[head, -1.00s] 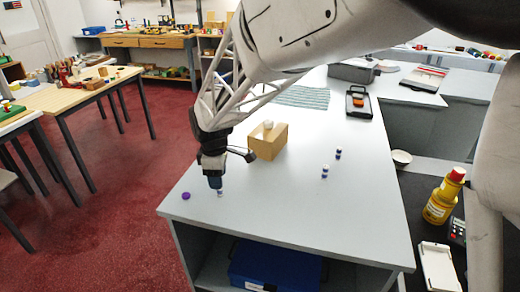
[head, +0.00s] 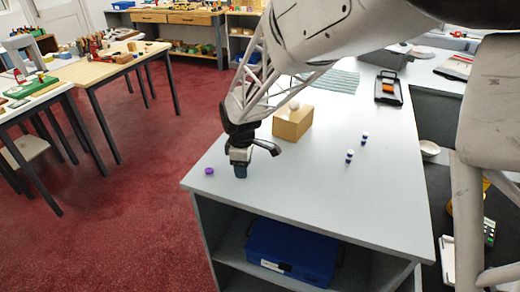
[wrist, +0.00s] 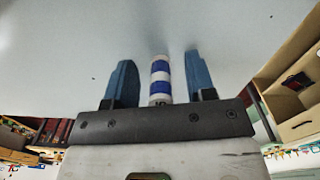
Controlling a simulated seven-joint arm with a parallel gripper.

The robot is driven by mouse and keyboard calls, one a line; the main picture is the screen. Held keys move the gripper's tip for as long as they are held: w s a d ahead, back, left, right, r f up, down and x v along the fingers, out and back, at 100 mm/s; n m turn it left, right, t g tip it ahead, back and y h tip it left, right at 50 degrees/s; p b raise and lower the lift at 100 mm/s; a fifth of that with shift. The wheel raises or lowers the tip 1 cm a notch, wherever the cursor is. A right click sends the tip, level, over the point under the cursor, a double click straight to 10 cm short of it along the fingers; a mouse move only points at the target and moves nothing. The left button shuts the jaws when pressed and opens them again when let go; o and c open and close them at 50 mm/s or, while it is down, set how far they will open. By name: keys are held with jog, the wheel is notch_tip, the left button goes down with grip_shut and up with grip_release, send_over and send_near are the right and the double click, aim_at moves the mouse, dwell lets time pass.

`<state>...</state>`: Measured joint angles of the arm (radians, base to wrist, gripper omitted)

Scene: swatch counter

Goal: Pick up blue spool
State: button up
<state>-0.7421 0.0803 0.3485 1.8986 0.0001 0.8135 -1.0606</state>
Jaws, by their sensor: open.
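A blue spool (wrist: 160,75) with white bands stands between the two blue fingers of my gripper (wrist: 159,82) in the wrist view. The fingers are open, with a gap on each side of the spool. In the head view my gripper (head: 240,172) points down, low over the front left part of the grey counter (head: 300,200), and hides this spool. Two other small blue and white spools, a nearer one (head: 349,156) and a farther one (head: 364,138), stand to the right on the counter.
A purple disc-like piece (head: 209,171) lies left of my gripper near the counter's left edge. A cardboard box (head: 293,122) with a pale round thing on top stands behind the gripper. A black tray (head: 389,89) lies farther back. The counter's front is clear.

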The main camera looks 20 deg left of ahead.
dwell(0.3)
grip_shut()
jog(key=shift+r, duration=0.1)
jog(key=shift+r, duration=0.9)
jog(key=shift+s+d+r, duration=0.1)
jog(key=shift+s+r, duration=0.05)
jog(key=shift+r, duration=0.25)
jog(key=shift+s+d+r, duration=0.1)
jog(key=shift+r, duration=0.3)
jog(key=s+d+r, duration=0.1)
jog(key=s+d, duration=0.9)
jog(key=s, duration=0.1)
jog(key=shift+s+r, duration=0.2)
jog(key=shift+s, duration=0.05)
jog(key=shift+d, duration=0.1)
